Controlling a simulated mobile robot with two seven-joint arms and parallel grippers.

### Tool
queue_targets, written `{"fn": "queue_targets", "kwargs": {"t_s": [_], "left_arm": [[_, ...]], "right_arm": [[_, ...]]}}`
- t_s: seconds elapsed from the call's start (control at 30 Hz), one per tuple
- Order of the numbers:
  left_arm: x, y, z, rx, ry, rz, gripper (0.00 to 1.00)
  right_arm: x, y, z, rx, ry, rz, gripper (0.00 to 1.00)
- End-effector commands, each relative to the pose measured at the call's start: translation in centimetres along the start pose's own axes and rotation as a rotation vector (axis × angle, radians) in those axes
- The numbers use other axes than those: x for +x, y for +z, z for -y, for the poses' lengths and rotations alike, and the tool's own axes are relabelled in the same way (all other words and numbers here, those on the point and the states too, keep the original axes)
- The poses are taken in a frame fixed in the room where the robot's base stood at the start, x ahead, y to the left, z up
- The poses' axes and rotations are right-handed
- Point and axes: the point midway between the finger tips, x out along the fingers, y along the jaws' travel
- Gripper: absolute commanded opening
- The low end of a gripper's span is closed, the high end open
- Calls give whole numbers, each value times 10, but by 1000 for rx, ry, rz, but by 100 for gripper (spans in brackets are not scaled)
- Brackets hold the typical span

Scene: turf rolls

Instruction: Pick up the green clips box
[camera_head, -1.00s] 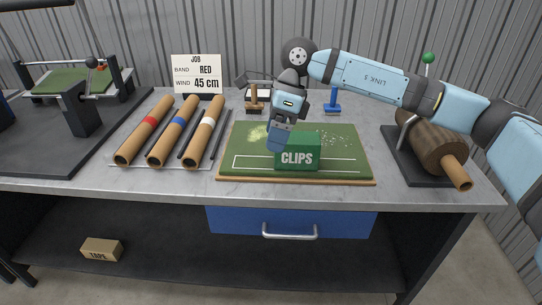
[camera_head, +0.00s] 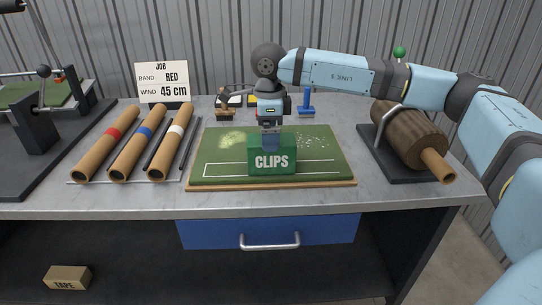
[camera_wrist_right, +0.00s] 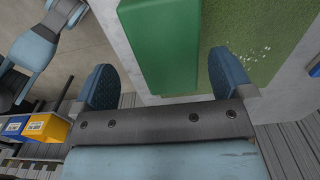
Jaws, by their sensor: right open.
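The green clips box (camera_head: 271,160), with white "CLIPS" lettering, sits on the green turf board (camera_head: 215,165) on the workbench. My right gripper (camera_head: 271,144) points down at the box's top, behind its front face; its fingertips are mostly hidden there. In the right wrist view the two blue fingers (camera_wrist_right: 165,66) are open, one on each side of the green box (camera_wrist_right: 158,45). Gaps show between box and fingers in that picture; I cannot tell how deep the fingers reach. My left gripper is not in view.
Three brown rolls with red, blue and white bands (camera_head: 137,142) lie left of the board. A brown roll on a black stand (camera_head: 410,137) is at right. A job card (camera_head: 163,82) and a blue-handled tool (camera_head: 306,103) stand behind. The bench front is clear.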

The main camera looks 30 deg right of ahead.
Motion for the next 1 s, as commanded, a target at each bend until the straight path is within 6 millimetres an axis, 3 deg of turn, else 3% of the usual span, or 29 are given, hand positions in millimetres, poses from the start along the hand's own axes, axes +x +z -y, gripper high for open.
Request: {"fn": "queue_targets", "kwargs": {"t_s": [0.4,0.63,0.9,1.0], "left_arm": [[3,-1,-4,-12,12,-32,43],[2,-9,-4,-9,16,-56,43],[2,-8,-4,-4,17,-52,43],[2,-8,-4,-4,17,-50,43]], "right_arm": [[50,-5,7,0,0,-1,99],[51,-5,7,1,0,0,99],[51,-5,7,1,0,0,37],[50,-5,7,0,0,1,34]]}}
